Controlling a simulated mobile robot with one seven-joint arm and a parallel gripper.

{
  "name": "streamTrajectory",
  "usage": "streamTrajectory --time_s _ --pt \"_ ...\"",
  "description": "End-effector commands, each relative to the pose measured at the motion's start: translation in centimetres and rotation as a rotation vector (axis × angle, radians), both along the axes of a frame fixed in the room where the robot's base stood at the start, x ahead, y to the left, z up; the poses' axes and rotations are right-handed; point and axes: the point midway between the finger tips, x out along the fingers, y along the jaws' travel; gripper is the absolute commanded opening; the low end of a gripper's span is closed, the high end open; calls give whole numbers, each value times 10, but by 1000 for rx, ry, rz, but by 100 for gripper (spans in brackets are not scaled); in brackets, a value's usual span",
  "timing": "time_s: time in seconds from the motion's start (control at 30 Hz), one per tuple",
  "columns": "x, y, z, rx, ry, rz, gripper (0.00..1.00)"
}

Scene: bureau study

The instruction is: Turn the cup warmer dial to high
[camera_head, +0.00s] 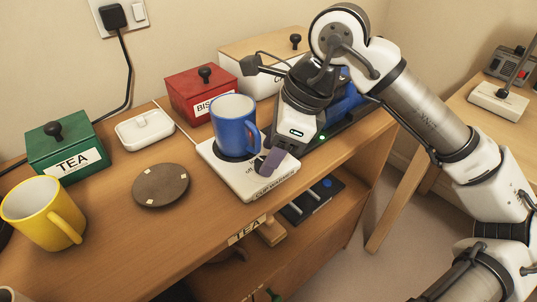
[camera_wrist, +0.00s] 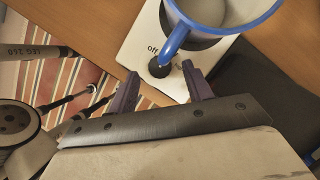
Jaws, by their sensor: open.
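The white cup warmer (camera_head: 238,180) lies near the front edge of the desk, with a blue mug (camera_head: 234,122) standing on its dark plate. The black dial (camera_wrist: 158,67) shows in the wrist view beside the mug's handle, just below the printed word "off". It has a pale mark, but I cannot tell clearly which setting it points at. My gripper (camera_head: 270,163) is over the front part of the warmer. In the wrist view its two fingers (camera_wrist: 162,86) are apart, with the dial just beyond and between their tips. I cannot tell whether they touch it. My gripper hides the dial in the head view.
The blue mug (camera_wrist: 205,12) overhangs the dial area closely. A shelf lies below the desk edge.

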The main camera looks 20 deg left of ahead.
Motion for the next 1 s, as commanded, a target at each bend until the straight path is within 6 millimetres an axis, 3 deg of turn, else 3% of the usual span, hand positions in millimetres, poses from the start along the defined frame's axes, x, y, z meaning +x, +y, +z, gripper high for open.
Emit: streamTrajectory --time_s 0.2,0.47,0.8,1.0 --pt "-1 6 -14 1 0 1 50" --pt "-1 6 -15 0 0 0 50" --pt "-1 6 -15 0 0 0 7" --pt "-2 6 -15 -1 -1 -11 6"
